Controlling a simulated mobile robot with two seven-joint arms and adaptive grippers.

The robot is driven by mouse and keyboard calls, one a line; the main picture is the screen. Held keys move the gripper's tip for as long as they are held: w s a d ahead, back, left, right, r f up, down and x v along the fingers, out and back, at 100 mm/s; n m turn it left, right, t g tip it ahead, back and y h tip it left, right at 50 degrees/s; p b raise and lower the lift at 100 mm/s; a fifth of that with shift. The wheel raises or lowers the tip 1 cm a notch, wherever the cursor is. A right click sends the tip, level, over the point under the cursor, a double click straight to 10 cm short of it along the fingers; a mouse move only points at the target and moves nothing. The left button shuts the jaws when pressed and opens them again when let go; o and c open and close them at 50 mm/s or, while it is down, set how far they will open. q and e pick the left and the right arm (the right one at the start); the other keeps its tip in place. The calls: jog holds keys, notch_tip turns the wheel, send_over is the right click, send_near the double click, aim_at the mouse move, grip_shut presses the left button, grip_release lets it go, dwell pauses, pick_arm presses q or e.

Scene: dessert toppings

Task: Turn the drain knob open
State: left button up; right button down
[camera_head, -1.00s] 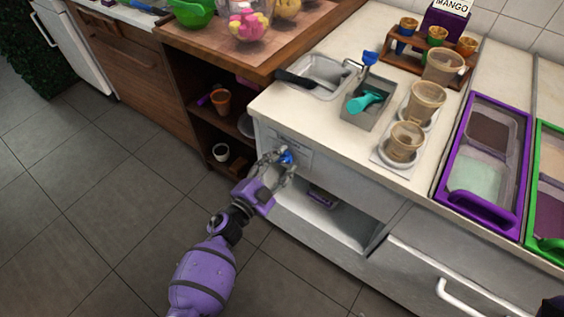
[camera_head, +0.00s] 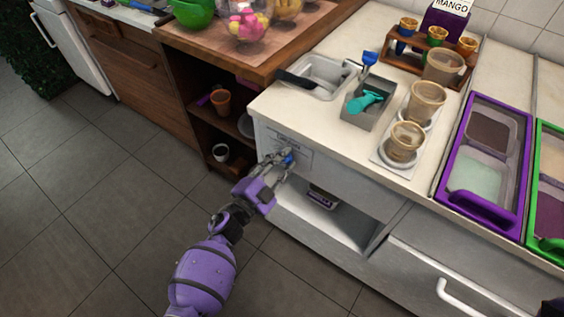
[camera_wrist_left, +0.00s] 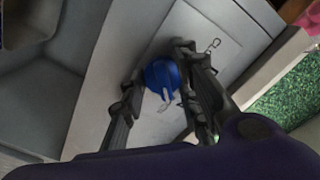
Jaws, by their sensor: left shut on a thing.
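The blue drain knob (camera_head: 288,158) sits on a plate on the front of the white counter cabinet, below the small sink. My left gripper (camera_head: 279,160) is at the knob with a finger on either side, shut on it. In the left wrist view the knob (camera_wrist_left: 161,79) shows as a round blue piece with a raised grip, between the two dark fingers of my left gripper (camera_wrist_left: 160,85). Part of the knob is hidden by the fingers. My right gripper is not seen.
The sink (camera_head: 322,74) is set in the counter above the knob. An open shelf recess (camera_head: 335,222) lies below and right of it. A brown wooden cabinet (camera_head: 140,62) stands to the left. Grey floor tiles (camera_head: 85,200) are clear in front.

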pick_arm(q)
jog(key=shift+s+f, duration=0.1)
jog(key=shift+f, duration=0.1)
jog(key=o, duration=1)
jog(key=shift+o, duration=0.2)
jog(key=v, duration=1.2)
